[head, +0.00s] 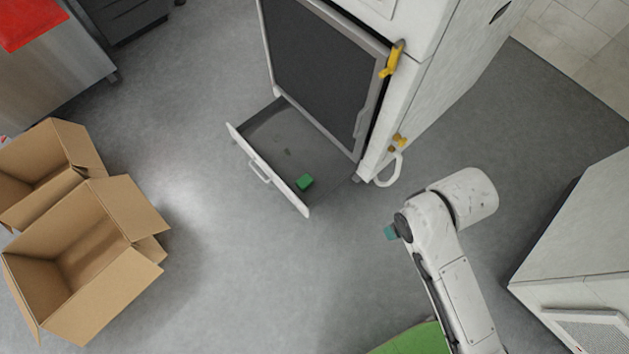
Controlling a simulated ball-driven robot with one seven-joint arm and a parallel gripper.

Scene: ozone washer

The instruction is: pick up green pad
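A small green pad (305,182) lies inside the open bottom drawer (262,169) of the white washer cabinet, near the drawer's front right end. Its top and near sides show, and nothing covers it. My arm rises from the bottom of the view, right of the drawer and well apart from it. My gripper cannot be made out in this view.
The washer cabinet (440,105) has a large dark door panel, yellow fittings and a white hose. Open cardboard boxes (120,235) stand at left. A white unit (590,240) stands at right. The floor (250,270) before the drawer is clear.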

